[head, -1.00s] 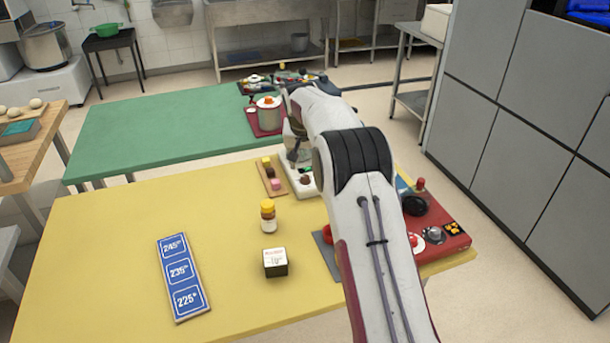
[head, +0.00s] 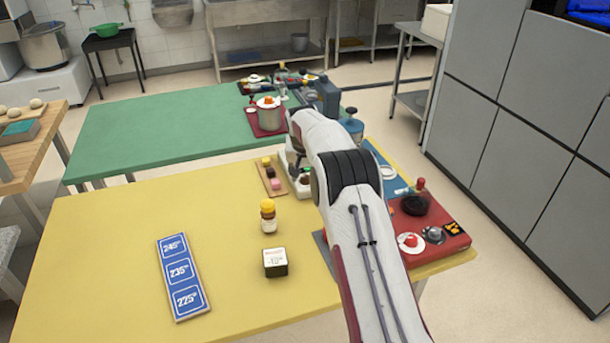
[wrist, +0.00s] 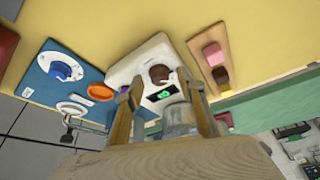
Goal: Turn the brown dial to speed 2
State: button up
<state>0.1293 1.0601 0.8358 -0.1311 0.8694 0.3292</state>
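The brown dial (wrist: 160,73) is a round brown knob on a white unit (wrist: 128,68) in the wrist view. Beside the dial is a dark display (wrist: 161,92) with a green mark too small to read. My gripper (wrist: 158,87) is open, its two fingers apart around the area of the dial and display. I cannot tell whether a finger touches the dial. A pale cylindrical part (wrist: 180,118) shows between the fingers. In the head view the white unit (head: 303,188) is partly hidden by my arm, and the fingertips are hidden.
A blue panel (wrist: 45,85) with a white dial (wrist: 60,67) and an orange oval piece (wrist: 100,92) are beside the unit. A small board with coloured blocks (head: 262,175) stands left. A red box (head: 450,240) with knobs is right. A yellow-capped jar (head: 268,217) stands on the table.

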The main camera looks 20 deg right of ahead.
jog(key=shift+w+f, duration=0.1)
jog(key=shift+f, duration=0.05)
jog(key=shift+c, duration=0.4)
jog(key=c, duration=1)
jog(key=shift+m, duration=0.9)
jog(key=o, duration=1.1)
jog(key=shift+r, duration=0.2)
